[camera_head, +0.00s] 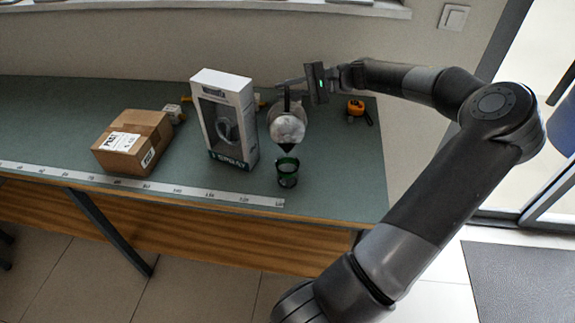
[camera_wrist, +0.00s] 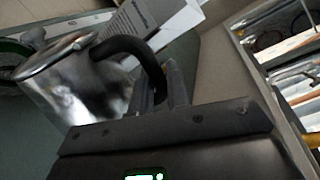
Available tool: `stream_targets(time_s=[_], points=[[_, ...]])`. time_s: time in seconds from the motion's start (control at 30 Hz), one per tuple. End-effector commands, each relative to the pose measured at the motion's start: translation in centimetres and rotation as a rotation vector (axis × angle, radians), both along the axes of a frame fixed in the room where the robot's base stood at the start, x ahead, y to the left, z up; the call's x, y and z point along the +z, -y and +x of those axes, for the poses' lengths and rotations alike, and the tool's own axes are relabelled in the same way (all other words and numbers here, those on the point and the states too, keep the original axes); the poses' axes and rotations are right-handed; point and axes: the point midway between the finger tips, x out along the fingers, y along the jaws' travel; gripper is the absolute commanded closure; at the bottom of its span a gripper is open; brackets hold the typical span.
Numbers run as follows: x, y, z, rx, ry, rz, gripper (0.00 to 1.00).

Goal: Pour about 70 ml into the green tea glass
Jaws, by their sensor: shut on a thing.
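A shiny metal pitcher (camera_head: 287,129) with a black handle hangs over the table, its dark pointed lip toward the camera and low, just above the glass in the picture. It looks tipped forward; I cannot tell how far. My gripper (camera_head: 288,84) is shut on the pitcher's handle. In the wrist view the pitcher (camera_wrist: 75,85) and its black handle (camera_wrist: 128,44) show, with the fingers (camera_wrist: 165,88) at the handle. The green tea glass (camera_head: 287,180) stands upright on the table below the lip. Part of its green rim (camera_wrist: 14,47) shows in the wrist view. No stream or liquid level is discernible.
A white boxed product (camera_head: 225,120) stands close left of the pitcher. A cardboard parcel (camera_head: 132,142) lies farther left. An orange-black tape measure (camera_head: 358,110) lies at right behind. A ruler strip (camera_head: 150,186) runs along the front edge. The table (camera_head: 345,180) is clear right of the glass.

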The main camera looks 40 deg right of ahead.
Motion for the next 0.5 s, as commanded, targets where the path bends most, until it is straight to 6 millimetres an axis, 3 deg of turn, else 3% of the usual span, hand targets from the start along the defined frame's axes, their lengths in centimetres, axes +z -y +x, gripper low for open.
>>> stream_targets(time_s=[0.5], points=[[0.36,-0.22,-0.27,0.001,0.023,-0.015,1.00]])
